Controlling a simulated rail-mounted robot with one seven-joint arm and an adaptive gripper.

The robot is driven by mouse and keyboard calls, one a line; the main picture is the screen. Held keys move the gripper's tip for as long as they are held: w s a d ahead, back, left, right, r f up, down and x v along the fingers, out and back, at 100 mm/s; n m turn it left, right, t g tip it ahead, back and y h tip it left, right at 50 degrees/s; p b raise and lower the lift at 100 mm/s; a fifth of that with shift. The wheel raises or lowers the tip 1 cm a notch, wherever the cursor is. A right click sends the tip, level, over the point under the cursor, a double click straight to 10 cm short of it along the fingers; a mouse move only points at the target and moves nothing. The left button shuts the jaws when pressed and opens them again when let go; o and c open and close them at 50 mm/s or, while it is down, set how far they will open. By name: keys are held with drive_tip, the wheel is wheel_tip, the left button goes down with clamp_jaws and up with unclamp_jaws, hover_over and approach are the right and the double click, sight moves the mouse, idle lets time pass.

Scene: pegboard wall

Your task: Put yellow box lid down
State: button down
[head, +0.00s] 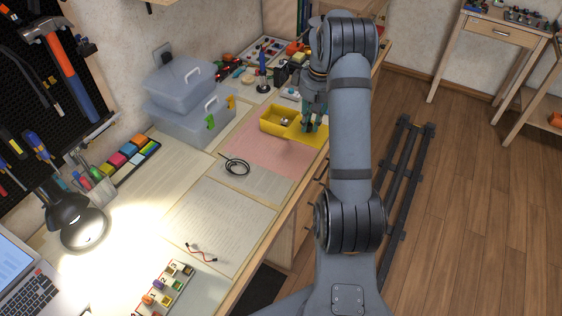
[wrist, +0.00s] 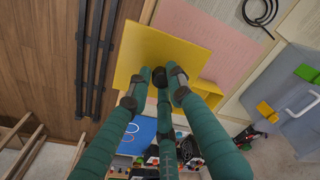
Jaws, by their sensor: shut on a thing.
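The yellow box lid (wrist: 160,48) is a flat yellow plate, seen large in the wrist view; it also shows beside the box in the head view (head: 318,138). My gripper (wrist: 158,79) is shut on it, with its green fingers around a dark knob near one edge. In the head view my gripper (head: 311,124) is at the right end of the yellow box (head: 268,122). The box is open, with a small item inside. In the wrist view the box (wrist: 208,92) is partly hidden behind the lid and fingers. I cannot tell whether the lid touches the table.
A pink sheet (head: 262,150) lies in front of the box, and a coiled black cable (head: 236,166) lies to its left. Clear storage boxes (head: 185,115) stand at the back left. The table's front edge is close to the lid, with the floor beyond.

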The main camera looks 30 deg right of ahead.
drive_tip(key=shift+d+f, duration=0.3)
drive_tip(key=shift+d, duration=0.3)
drive_tip(key=shift+d+f, duration=0.25)
drive_tip(key=shift+d, duration=0.3)
drive_tip(key=w+a+f, duration=0.1)
drive_tip(key=a+f, duration=0.1)
drive_tip(key=a, duration=0.1)
drive_tip(key=w+a+f+p, duration=0.1)
drive_tip(key=a+f, duration=0.1)
drive_tip(key=a, duration=0.2)
drive_tip(key=a+f+p, duration=0.1)
drive_tip(key=a+f, duration=0.2)
drive_tip(key=shift+w+a, duration=0.25)
drive_tip(key=shift+w, duration=0.15)
drive_tip(key=shift+f+p, duration=0.55)
drive_tip(key=shift+f, duration=1.45)
drive_tip(key=c, duration=1.6)
unclamp_jaws()
drive_tip(key=r, duration=0.4)
drive_tip(key=s+r+b, duration=0.1)
drive_tip(key=r, duration=0.3)
drive_tip(key=r+b, duration=0.1)
drive_tip(key=r, duration=0.3)
drive_tip(key=shift+s+d, duration=0.1)
drive_tip(key=shift+s, duration=0.05)
